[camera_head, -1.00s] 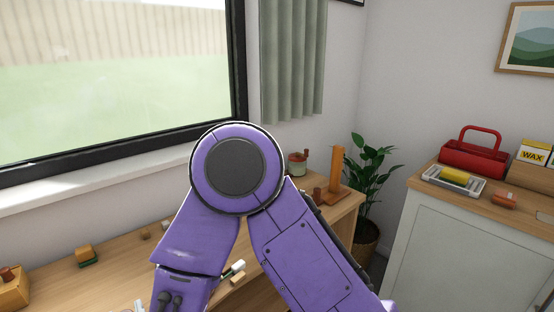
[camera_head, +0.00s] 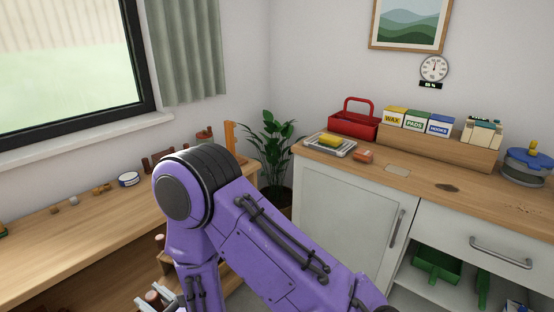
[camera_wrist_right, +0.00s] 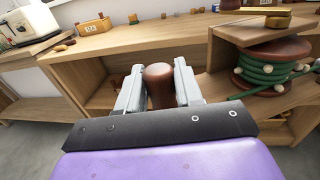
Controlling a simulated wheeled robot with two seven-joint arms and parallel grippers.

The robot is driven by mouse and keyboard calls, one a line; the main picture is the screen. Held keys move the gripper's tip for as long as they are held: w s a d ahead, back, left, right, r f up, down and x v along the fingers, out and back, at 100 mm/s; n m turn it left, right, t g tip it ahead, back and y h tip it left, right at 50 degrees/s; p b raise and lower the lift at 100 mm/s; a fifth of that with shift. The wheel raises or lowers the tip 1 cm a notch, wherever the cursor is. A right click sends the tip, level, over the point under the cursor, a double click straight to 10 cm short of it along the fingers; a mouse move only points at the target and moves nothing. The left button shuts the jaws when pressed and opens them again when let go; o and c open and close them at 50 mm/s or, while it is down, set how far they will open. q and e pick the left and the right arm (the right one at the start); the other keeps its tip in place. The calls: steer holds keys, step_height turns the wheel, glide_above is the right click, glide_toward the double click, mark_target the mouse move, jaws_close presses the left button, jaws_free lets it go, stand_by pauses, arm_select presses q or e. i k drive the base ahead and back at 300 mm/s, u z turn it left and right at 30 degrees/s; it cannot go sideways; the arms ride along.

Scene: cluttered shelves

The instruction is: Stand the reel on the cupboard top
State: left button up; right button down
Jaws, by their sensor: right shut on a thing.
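My right gripper (camera_head: 160,299) shows at the bottom of the head view, partly cut off. In the right wrist view (camera_wrist_right: 158,88) it is shut on a dark brown, round-ended piece (camera_wrist_right: 158,76). Most of this piece is hidden, so I cannot tell whether it belongs to a reel. A reel with brown ends and green cord (camera_wrist_right: 268,70) shows at the right of the wrist view, by the wooden shelving, apart from the fingers. The cupboard top (camera_head: 423,174) is a wooden surface at right in the head view, over white doors. My left gripper is not in view.
A red tool carrier (camera_head: 354,125), a tray with a yellow roller (camera_head: 330,144), an orange block (camera_head: 363,156), a wooden box of cartons (camera_head: 440,146) and a blue-lidded pot (camera_head: 527,168) occupy the cupboard top. Its front middle is mostly clear, with a pale flat patch (camera_head: 397,170). A plant (camera_head: 270,145) stands between bench and cupboard.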

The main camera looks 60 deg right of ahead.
mark_target(444, 181)
steer(key=z, duration=2)
steer(key=i, duration=0.75)
steer(key=z, duration=0.05)
